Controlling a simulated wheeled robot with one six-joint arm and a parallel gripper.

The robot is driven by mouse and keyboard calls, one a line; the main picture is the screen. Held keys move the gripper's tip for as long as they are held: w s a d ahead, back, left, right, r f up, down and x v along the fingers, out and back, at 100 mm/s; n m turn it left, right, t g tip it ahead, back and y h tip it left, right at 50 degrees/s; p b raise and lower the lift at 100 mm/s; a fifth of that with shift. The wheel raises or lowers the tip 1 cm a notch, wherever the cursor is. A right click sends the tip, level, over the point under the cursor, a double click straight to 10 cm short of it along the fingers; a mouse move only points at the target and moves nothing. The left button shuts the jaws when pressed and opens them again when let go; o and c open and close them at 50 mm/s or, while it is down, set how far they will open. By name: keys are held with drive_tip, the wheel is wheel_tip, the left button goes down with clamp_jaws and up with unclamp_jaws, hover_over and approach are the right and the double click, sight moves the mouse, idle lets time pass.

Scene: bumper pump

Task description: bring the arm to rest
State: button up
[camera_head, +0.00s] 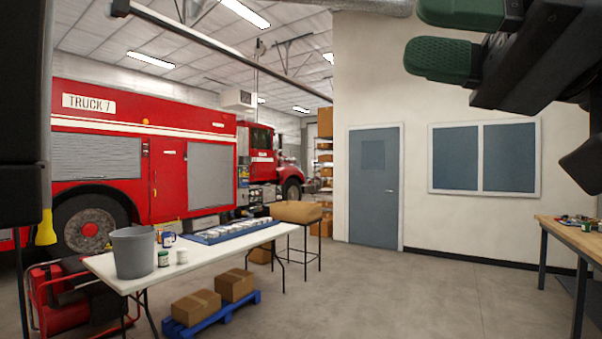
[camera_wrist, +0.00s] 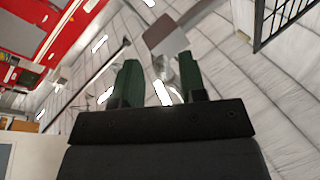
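My gripper (camera_head: 457,37) is raised high at the upper right of the head view, with two green padded fingers apart and nothing between them. In the wrist view, my gripper (camera_wrist: 160,82) shows both green fingers spread, with only the ceiling and its lights behind the gap. It is far from the tables and touches nothing.
A white table (camera_head: 102,264) holds a grey bucket (camera_head: 133,252), small jars and a blue tray (camera_head: 232,230). Boxes on a blue pallet (camera_head: 212,316) lie beneath. A wooden workbench (camera_head: 573,236) stands right. Red truck (camera_head: 130,150) behind; the middle floor (camera_head: 430,295) is clear.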

drive_tip(key=w+d+f+m+t+h, duration=0.3)
drive_tip(key=w+m+t, duration=0.1)
drive_tip(key=w+m, duration=0.15)
drive_tip(key=w+d+f+m+t+h, duration=0.2)
drive_tip(key=w+d+f+m+t, duration=0.15)
drive_tip(key=w, duration=0.25)
drive_tip(key=w+d+f+m+h+p, duration=0.2)
drive_tip(key=w+d+f+m+h, duration=0.15)
drive_tip(key=f, duration=0.45)
drive_tip(key=w+d+f+m+h+p, duration=0.1)
drive_tip(key=w+d+f+m+h, duration=0.1)
drive_tip(key=w+f+m+h, duration=0.45)
drive_tip(key=s+f+n+g+h+p, duration=0.2)
drive_tip(key=s+f+g, duration=0.15)
drive_tip(key=f, duration=0.75)
drive_tip(key=s+f+n+g+h+p, duration=0.15)
drive_tip(key=f+g, duration=0.25)
drive_tip(key=f, duration=0.8)
drive_tip(key=s+a+f+n+g+h+p, duration=0.1)
drive_tip(key=s+a+f+n+g+p, duration=0.1)
drive_tip(key=s+a+f+n, duration=0.3)
drive_tip(key=shift+s+a+f+p, duration=0.6)
drive_tip(key=shift+s+a+p, duration=0.25)
drive_tip(key=shift+s, duration=0.15)
